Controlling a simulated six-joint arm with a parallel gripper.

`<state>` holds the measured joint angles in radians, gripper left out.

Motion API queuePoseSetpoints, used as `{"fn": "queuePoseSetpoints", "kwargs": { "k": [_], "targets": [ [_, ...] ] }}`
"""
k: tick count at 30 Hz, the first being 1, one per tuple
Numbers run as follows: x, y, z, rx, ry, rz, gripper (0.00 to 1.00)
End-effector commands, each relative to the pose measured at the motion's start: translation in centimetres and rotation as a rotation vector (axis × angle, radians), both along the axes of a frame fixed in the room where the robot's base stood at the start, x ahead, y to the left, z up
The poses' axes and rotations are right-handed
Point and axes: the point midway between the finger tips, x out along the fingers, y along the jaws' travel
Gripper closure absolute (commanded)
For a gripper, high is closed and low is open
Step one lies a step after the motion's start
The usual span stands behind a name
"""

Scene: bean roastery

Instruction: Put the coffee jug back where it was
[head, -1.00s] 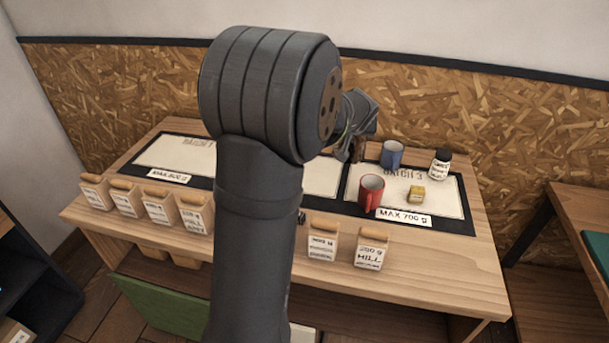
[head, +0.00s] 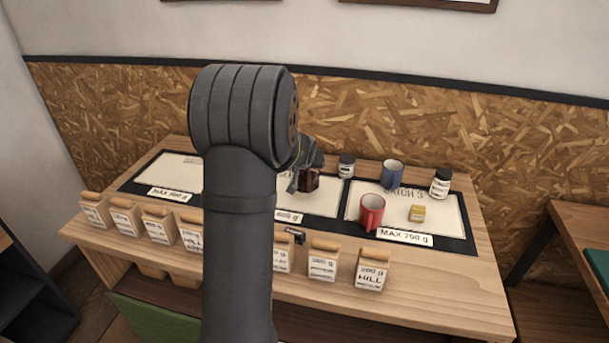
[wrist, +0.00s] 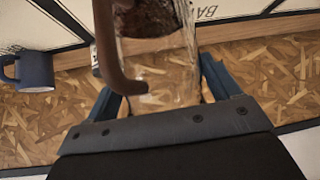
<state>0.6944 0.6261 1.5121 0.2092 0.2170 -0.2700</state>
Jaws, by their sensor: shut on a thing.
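The coffee jug (head: 311,182), a glass jug with dark contents and a brown handle, hangs in my gripper (head: 303,174) above the middle mat (head: 322,205), seen in the head view. In the wrist view, my gripper (wrist: 163,88) has its blue-grey fingers on both sides of the jug's clear glass (wrist: 170,72), and the brown handle (wrist: 106,45) shows in front. My gripper is shut on the jug. My arm hides part of the middle mat and part of the left mat (head: 170,168). I cannot tell whether the jug touches the mat.
Another jar (head: 346,166) stands behind the middle mat.

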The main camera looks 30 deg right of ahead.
Motion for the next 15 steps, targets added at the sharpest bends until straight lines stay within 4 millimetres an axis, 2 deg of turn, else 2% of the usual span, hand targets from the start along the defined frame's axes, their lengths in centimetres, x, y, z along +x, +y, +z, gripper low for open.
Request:
{"fn": "queuePoseSetpoints", "kwargs": {
  "k": [9, 15],
  "targets": [
    [0.1, 0.0, -3.7, 0.000, 0.000, -0.001, 0.53],
    [0.1, 0.0, -4.0, -0.003, 0.000, -0.001, 0.53]
  ]
}}
